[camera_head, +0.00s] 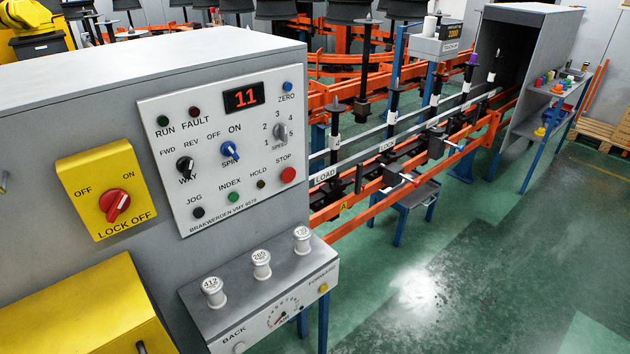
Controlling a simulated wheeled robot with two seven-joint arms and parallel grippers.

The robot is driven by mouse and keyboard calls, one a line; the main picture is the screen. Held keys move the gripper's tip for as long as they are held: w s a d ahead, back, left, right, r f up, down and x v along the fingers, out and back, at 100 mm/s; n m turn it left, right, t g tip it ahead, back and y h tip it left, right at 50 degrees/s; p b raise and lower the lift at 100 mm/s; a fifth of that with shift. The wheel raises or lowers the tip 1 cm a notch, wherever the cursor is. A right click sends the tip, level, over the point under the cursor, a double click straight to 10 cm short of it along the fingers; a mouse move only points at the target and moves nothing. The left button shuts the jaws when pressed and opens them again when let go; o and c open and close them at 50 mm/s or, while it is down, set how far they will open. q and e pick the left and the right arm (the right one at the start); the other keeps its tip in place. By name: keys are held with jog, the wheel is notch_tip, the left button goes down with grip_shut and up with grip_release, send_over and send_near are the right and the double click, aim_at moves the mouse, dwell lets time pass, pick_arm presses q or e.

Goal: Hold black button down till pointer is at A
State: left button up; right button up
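The grey control panel (221,139) faces me, tilted, on a large grey cabinet. A black button (198,212) sits under the label JOG at the lower left of the panel. A smaller dark button (261,184) sits by HOLD. I cannot tell which pointer belongs to the A tag. Neither gripper is in view.
The red display (243,97) reads 11. A green INDEX button (233,197), a red STOP button (288,175) and several knobs are close by. A yellow lock-off switch (106,189) is left of the panel. White spools (213,291) stand below. Open floor lies right.

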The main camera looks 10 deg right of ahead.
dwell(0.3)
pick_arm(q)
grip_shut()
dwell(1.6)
